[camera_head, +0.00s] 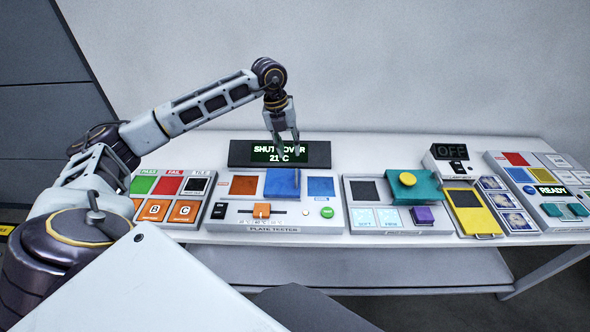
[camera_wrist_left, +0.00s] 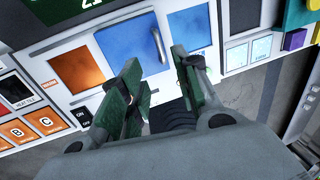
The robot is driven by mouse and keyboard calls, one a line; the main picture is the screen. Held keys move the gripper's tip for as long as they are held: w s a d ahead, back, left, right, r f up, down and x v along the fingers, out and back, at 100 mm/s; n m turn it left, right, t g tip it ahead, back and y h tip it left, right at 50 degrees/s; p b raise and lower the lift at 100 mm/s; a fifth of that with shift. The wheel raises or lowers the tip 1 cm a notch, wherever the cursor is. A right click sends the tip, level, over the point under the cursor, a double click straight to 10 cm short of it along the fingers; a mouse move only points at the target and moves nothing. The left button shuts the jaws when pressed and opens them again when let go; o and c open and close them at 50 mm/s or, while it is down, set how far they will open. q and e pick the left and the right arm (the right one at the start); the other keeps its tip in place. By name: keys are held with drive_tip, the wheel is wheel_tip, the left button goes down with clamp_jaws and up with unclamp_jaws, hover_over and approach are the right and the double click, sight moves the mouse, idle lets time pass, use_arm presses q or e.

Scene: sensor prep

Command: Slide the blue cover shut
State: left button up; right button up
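The blue cover (camera_head: 283,182) is a flat square plate on the plate tester (camera_head: 233,217), below the dark display. It lies between a brown-red square (camera_head: 243,185) on the left and a flat blue square (camera_head: 320,187) on the right. In the left wrist view, the cover (camera_wrist_left: 128,45) has an upright bar handle (camera_wrist_left: 159,46) near its right edge. My left gripper (camera_head: 286,148) hangs above the cover's far edge, fingers apart and pointing down. In the left wrist view, its fingers (camera_wrist_left: 160,82) are open and empty, apart from the handle. My right gripper is not in view.
The display (camera_head: 279,153) reads "SHUT COVER" and 21 C. An orange slider knob (camera_head: 261,210) and a green button (camera_head: 327,212) sit in front of the cover. A button panel (camera_head: 165,197) stands left. A teal block with a yellow knob (camera_head: 407,179) stands right.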

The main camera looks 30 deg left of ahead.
use_arm(q)
hover_over(296, 173)
drive_tip(key=a, duration=0.1)
wheel_tip(296, 173, down, 5)
drive_tip(key=f, duration=0.3)
drive_tip(key=shift+s+d+f+p, duration=0.25)
drive_tip(key=shift+f+p, duration=0.05)
drive_tip(key=shift+p, duration=0.05)
drive_tip(key=shift+d+f, duration=0.1)
drive_tip(key=shift+f, duration=0.55)
drive_tip(key=shift+w+f, duration=0.1)
drive_tip(key=shift+f, duration=0.1)
drive_tip(key=c, duration=0.5)
clamp_jaws()
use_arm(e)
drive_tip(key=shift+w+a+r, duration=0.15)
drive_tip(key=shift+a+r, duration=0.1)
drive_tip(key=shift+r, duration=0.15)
